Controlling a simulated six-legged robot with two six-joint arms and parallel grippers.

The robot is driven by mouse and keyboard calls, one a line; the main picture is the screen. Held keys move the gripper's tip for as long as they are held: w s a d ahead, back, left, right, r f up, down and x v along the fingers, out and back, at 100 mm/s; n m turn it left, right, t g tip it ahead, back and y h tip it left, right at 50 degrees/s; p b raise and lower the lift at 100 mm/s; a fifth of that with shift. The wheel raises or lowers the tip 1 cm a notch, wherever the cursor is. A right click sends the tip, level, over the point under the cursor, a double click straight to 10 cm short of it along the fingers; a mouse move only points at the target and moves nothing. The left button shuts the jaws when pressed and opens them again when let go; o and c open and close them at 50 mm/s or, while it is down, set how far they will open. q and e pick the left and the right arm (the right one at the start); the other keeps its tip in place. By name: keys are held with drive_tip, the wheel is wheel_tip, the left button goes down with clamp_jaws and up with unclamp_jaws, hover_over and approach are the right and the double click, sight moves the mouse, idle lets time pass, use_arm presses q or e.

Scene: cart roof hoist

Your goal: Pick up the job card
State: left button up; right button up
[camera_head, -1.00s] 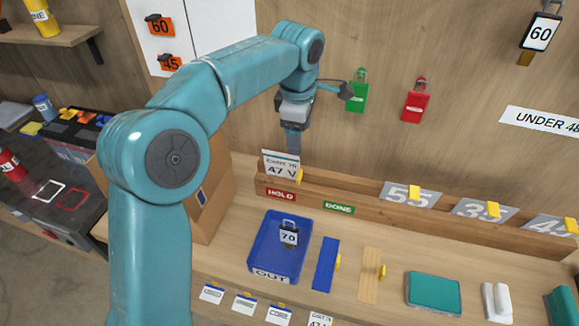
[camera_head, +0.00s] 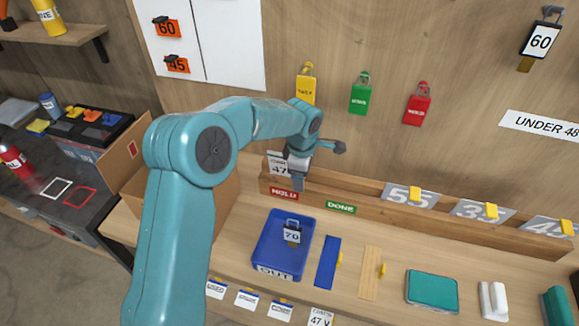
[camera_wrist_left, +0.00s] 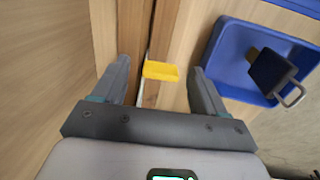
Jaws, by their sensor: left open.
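The job card (camera_head: 277,163), white and marked 47, stands in the wooden rack's slot behind the red HOLD label (camera_head: 284,194). My left gripper (camera_head: 298,182) is low over the rack at the card and covers part of it in the head view. In the left wrist view the open fingers (camera_wrist_left: 160,77) stand on either side of a yellow tab (camera_wrist_left: 161,71), with the card's thin white edge (camera_wrist_left: 149,94) below it. I cannot tell whether a finger touches the card. My right gripper is not in view.
A blue OUT tray (camera_head: 262,243) holding a tag marked 70 lies in front of the rack. A green DONE label (camera_head: 341,208) is right of HOLD. A cardboard box (camera_head: 225,205) stands left. Yellow (camera_head: 305,88), green (camera_head: 360,97) and red (camera_head: 417,107) tags hang on the wall.

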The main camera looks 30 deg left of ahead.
use_arm(q)
drive_tip(key=shift+s, duration=0.15)
drive_tip(key=shift+w+f, duration=0.1)
drive_tip(key=shift+w, duration=0.1)
drive_tip(key=c, duration=0.7)
drive_tip(key=shift+s, duration=0.1)
drive_tip(key=c, duration=0.4)
